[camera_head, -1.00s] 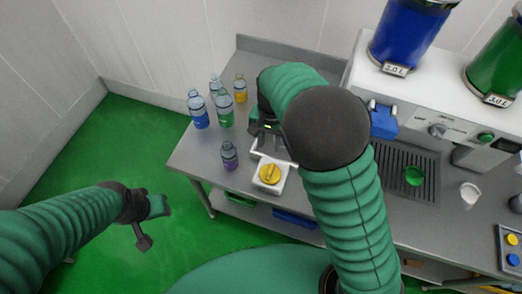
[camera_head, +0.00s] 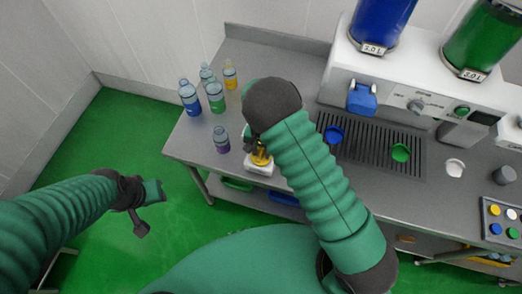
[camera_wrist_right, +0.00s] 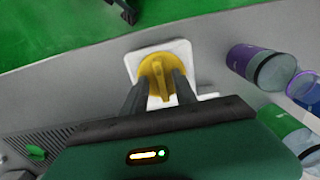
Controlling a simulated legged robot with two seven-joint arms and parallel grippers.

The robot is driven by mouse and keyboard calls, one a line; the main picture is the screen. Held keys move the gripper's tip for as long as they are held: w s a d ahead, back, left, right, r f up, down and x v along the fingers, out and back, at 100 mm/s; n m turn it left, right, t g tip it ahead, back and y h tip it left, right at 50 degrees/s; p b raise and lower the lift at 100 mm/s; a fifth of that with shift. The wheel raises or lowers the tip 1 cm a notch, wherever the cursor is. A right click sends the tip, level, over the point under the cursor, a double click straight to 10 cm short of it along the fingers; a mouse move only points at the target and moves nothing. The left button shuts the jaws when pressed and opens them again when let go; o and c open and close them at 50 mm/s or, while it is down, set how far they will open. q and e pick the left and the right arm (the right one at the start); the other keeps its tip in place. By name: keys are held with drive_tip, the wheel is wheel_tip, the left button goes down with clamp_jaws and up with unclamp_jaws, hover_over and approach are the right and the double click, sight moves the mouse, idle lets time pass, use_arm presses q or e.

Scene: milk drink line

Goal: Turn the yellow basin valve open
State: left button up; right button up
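The yellow basin valve (camera_head: 262,158) sits on a white base (camera_head: 258,169) near the front left of the steel counter, partly hidden by my right arm. In the right wrist view, its round yellow knob (camera_wrist_right: 158,70) has a raised handle bar. My right gripper (camera_wrist_right: 161,80) is over the knob, with its two fingers apart on either side of the bar. I cannot tell whether they touch it. My left gripper (camera_head: 148,208) is open and empty, over the green floor left of the counter.
A purple-labelled bottle (camera_head: 221,140) stands close left of the valve. Several more bottles, including a blue one (camera_head: 189,97), stand behind it. A white dispenser (camera_head: 415,95) with a drip grate (camera_head: 375,148) fills the right. A button panel (camera_head: 503,218) lies at far right.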

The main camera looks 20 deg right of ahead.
drive_tip(key=shift+w+d+f, duration=0.15)
drive_tip(key=shift+w, duration=0.05)
drive_tip(key=c, duration=0.7)
clamp_jaws()
use_arm(q)
drive_tip(key=shift+w+f, duration=0.1)
drive_tip(key=shift+w, duration=0.2)
use_arm(e)
drive_tip(key=shift+a, duration=0.2)
